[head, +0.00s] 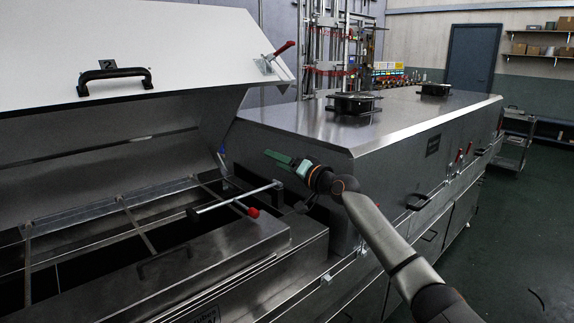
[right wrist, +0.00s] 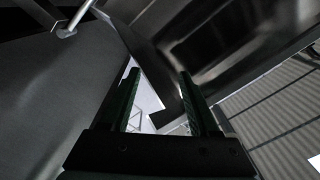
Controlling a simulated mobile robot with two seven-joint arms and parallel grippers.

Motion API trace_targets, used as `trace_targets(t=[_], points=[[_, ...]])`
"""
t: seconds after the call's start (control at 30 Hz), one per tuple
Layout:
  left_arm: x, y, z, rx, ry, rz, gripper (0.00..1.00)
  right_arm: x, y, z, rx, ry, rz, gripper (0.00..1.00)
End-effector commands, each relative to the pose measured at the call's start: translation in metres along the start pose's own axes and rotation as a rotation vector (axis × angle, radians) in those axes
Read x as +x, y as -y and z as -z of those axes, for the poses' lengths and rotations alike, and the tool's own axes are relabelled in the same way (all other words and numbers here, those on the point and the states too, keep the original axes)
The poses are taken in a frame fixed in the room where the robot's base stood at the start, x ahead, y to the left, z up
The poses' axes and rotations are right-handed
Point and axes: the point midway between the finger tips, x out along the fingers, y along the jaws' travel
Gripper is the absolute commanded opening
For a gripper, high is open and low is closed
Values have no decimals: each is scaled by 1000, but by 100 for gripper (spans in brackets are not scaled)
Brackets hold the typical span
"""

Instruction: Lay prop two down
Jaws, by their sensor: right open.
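The raised lid (head: 150,30) carries a black handle and a small plate marked 2. A slim metal bar (head: 225,202) runs nearly level above the right end of the open bay, with a red knob (head: 253,212) beside it; it looks like prop two. My right gripper (head: 268,155), with green fingers, is above and behind the bar's right end, apart from it. In the right wrist view my right gripper (right wrist: 160,85) is open with nothing held between its fingers. A metal rod (right wrist: 80,14) shows at upper left there; I cannot tell whether it is the same bar.
The open bay has a metal frame (head: 90,238) with dark gaps. A closed steel housing (head: 390,115) stands right of it, close to my right arm. A red-handled clamp (head: 280,52) sits at the lid's right edge.

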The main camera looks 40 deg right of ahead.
Motion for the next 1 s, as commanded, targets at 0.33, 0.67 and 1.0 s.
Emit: trace_targets(t=[0.33, 0.67, 1.0], points=[[2, 0, -2, 0, 0, 0, 50, -39, -2, -2, -4, 2, -3, 62], [8, 0, -8, 0, 1, 0, 50, -86, -2, -2, -3, 2, -2, 62], [12, -3, -13, 1, 11, -9, 50, -118, -1, -1, 0, 1, -1, 62]])
